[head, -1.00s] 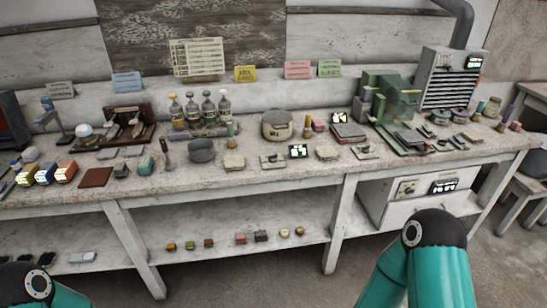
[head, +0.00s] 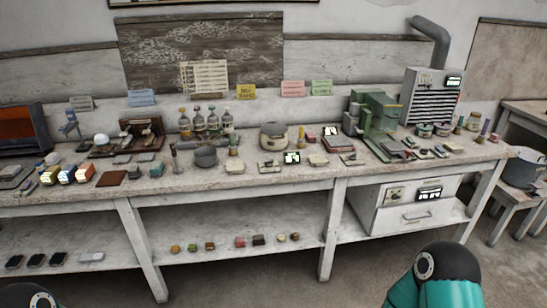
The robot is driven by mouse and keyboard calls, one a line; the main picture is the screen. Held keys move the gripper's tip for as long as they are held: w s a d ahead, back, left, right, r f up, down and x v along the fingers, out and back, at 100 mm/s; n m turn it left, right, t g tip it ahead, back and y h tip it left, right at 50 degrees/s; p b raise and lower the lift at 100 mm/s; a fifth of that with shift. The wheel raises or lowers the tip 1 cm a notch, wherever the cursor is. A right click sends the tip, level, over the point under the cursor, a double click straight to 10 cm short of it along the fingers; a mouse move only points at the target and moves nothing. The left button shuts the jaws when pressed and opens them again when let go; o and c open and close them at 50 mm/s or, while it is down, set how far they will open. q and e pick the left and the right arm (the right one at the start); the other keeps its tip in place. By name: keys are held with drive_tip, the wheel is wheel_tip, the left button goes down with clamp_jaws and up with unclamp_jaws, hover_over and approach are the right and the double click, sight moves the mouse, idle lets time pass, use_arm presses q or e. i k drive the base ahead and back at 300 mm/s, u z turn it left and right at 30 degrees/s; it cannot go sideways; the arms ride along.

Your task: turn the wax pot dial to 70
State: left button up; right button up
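A round cream pot with a dark rim (head: 274,137), which looks like the wax pot, stands at the middle of the bench. A small detail shows on its front, too small to read as a dial setting. In front of it lies a flat plate with a small knob (head: 268,165), beside a small lit display (head: 292,158); its digits are not clear to me. I cannot tell whether these belong to the pot. Only upper parts of my two arms show at the bottom edge. Neither gripper is in view.
The long bench (head: 200,185) is crowded with bottles, a grey bowl (head: 205,157), colored boxes and a green machine (head: 375,115). A white drawer cabinet with a display (head: 408,202) sits underneath at right. The floor in front is clear.

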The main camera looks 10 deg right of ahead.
sight(269, 163)
drive_tip(key=z, duration=0.05)
drive_tip(key=i, duration=1.3)
drive_tip(key=u, duration=0.55)
